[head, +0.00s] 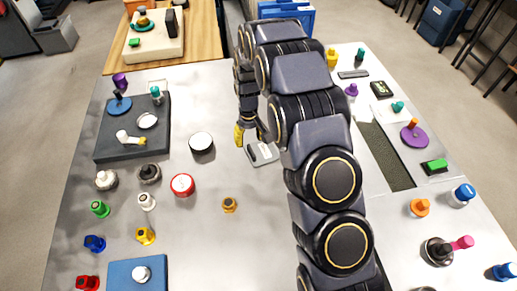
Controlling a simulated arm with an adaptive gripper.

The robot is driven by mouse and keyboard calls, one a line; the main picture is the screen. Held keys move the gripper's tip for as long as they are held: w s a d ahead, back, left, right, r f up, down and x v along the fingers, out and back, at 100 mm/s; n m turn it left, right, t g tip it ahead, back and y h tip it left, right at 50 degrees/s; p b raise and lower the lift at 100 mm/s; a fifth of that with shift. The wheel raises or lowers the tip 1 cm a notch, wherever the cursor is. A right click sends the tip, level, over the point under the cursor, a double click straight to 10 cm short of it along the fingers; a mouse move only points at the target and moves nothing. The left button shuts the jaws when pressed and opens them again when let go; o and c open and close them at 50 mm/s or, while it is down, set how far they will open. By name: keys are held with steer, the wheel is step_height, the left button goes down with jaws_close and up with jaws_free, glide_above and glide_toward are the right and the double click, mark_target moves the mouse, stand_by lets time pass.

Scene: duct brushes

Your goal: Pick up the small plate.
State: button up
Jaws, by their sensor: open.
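My gripper (251,139) is in the middle of the table, pointing down, its fingers apart, one with a yellow tip. A small flat light-grey plate (264,155) with a darker mark lies on the table just below and to the right of the fingertips. Nothing shows between the fingers. I cannot tell whether they touch the plate. My arm hides part of the area to its right.
A dark platform (105,148) with a blue disc and a white disc stands at left. A white-topped round container (201,143) and a red-rimmed one (182,185) stand left of the gripper. Several coloured knobs line both sides. A dark slot (385,155) lies at right.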

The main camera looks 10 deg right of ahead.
mark_target(251, 150)
steer(key=shift+w+f, duration=0.2)
steer(key=shift+f, duration=1.5)
steer(key=f, duration=0.5)
steer(key=shift+w+d, duration=0.25)
steer(key=shift+w, duration=0.15)
steer(key=shift+c, duration=0.3)
jaws_close()
